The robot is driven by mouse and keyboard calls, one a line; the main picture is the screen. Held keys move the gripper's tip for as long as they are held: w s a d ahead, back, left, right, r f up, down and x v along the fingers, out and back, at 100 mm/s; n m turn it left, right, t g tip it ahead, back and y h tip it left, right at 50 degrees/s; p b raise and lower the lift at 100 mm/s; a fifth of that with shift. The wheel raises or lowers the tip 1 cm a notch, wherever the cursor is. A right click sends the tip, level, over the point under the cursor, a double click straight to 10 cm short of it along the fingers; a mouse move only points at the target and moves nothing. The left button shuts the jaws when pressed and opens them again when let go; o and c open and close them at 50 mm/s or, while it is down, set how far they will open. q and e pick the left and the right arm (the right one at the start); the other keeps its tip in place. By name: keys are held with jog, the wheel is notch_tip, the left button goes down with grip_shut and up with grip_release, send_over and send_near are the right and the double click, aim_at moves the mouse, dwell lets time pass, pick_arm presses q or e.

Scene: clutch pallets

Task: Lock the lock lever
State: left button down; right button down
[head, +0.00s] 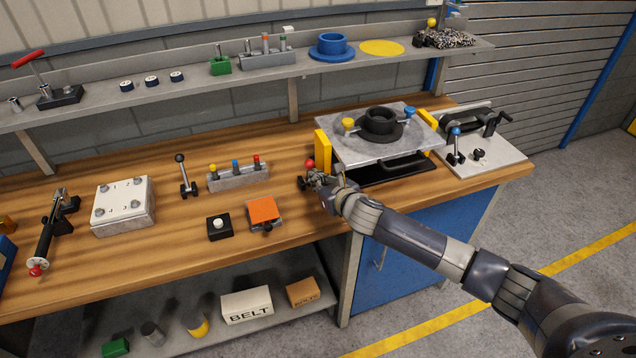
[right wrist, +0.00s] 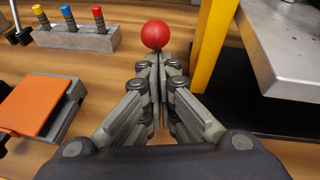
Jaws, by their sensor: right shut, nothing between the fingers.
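A red ball knob (head: 310,164) stands beside the left yellow guide of the pallet fixture. It also shows in the right wrist view (right wrist: 155,34), just past my fingertips. Which lever is the lock lever is not marked; the red knob's shaft is hidden behind my fingers. My right gripper (head: 318,180) is shut and empty, its fingertips (right wrist: 158,62) close together right at the knob; I cannot tell whether they touch. A grey pallet plate (head: 350,150) with a black ring-shaped part (head: 380,124) lies between yellow guides (head: 323,152). My left gripper is not in view.
An orange-topped block (head: 263,209) and a block with three coloured pegs (head: 238,181) stand left of my right gripper. A black-knobbed lever (head: 185,175) stands farther left. A blue-knobbed lever (head: 456,145) is on the plate at right. Bare wood lies between the blocks.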

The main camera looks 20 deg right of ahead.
aim_at(311, 162)
jog(key=shift+w+r+p, duration=0.9)
jog(key=shift+r+p, duration=0.1)
jog(key=shift+p, duration=0.25)
jog(key=shift+w+a+r+p, duration=0.1)
jog(key=shift+w+r+p, duration=0.15)
jog(key=shift+w+p, duration=0.3)
jog(key=shift+w+a+r+p, duration=0.1)
jog(key=shift+w+r+p, duration=0.1)
jog(key=shift+w+p, duration=0.3)
jog(key=shift+w+d+f, duration=0.1)
jog(key=shift+w, duration=0.25)
